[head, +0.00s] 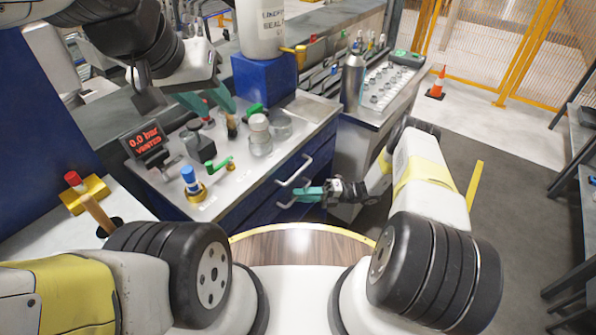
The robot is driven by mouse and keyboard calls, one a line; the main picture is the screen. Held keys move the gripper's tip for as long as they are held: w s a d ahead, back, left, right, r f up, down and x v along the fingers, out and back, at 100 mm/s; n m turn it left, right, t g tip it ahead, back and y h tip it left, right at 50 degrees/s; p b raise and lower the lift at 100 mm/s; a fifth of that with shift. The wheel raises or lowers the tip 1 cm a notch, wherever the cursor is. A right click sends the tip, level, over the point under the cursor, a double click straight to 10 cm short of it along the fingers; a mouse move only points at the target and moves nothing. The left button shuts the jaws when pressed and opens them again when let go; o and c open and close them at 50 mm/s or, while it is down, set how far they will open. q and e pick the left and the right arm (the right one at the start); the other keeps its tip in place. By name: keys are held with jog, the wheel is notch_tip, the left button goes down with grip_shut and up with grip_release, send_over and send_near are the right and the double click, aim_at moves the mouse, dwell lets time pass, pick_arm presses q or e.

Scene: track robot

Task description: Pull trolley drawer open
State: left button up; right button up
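The blue trolley (262,203) stands in front of me with a grey top and a blue drawer front facing right. A pale upper drawer handle (294,172) and a lower handle (284,204) show on that front; no drawer gap is visible. My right gripper (300,193) has teal fingers beside the lower handle, just below the upper one. The fingers overlap in this view, so their opening and any grip on a handle are unclear. My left gripper (220,110) is above the trolley top with its teal fingers spread apart, near small dark and gold fittings.
A display reading "0.0 bar VENTED" (145,140), a blue-capped valve (191,180), a green-handled valve (220,164) and glass jars (260,135) crowd the trolley top. A grey bench (375,110) stands behind. Open floor (510,180) lies to the right.

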jog(key=shift+s+a+r, duration=0.1)
jog(key=shift+a, duration=0.45)
jog(key=shift+c, duration=0.4)
grip_shut()
dwell(0.6)
